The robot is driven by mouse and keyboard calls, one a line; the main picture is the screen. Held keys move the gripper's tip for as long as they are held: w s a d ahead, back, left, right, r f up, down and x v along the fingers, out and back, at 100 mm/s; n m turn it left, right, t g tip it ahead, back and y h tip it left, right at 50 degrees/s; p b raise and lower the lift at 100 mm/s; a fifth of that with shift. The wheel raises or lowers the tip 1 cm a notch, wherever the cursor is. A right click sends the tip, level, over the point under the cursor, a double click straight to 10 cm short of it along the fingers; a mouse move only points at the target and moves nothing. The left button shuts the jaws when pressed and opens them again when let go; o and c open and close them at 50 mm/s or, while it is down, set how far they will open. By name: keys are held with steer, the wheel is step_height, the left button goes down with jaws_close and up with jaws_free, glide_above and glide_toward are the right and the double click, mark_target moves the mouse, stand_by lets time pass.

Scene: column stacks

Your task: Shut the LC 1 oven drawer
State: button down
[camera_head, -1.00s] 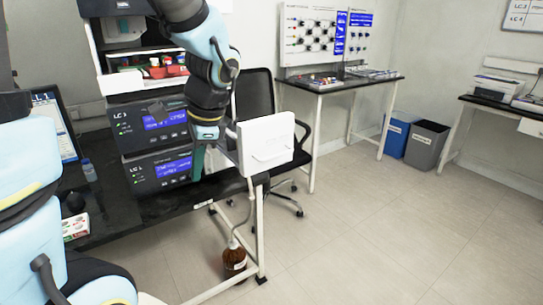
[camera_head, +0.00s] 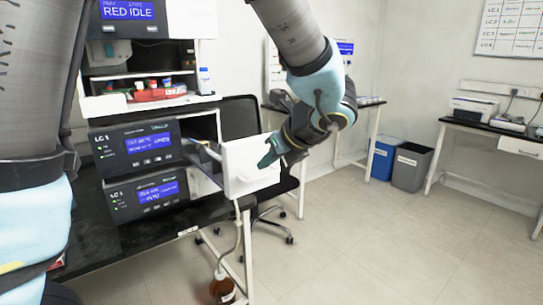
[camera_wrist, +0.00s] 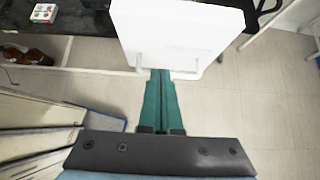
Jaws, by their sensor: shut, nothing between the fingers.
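The LC 1 oven drawer (camera_head: 250,167) stands open, pulled out to the right of the stack of dark instrument modules (camera_head: 138,146). Its white front panel faces right, with rails and an opening showing behind it. My gripper (camera_head: 268,154) is shut and empty, its teal fingers at the outer face of the panel. In the wrist view the panel (camera_wrist: 180,30) lies just beyond the closed fingertips (camera_wrist: 160,75). I cannot tell whether the tips touch it.
The modules stand on a black bench (camera_head: 130,235). A black chair (camera_head: 240,118) is behind the drawer. A brown bottle (camera_head: 222,290) stands below the bench edge. Blue and grey bins (camera_head: 411,168) are farther right. The floor at right is clear.

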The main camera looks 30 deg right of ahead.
mark_target(250, 176)
steer(key=shift+x, duration=2.65)
steer(key=shift+a, duration=0.1)
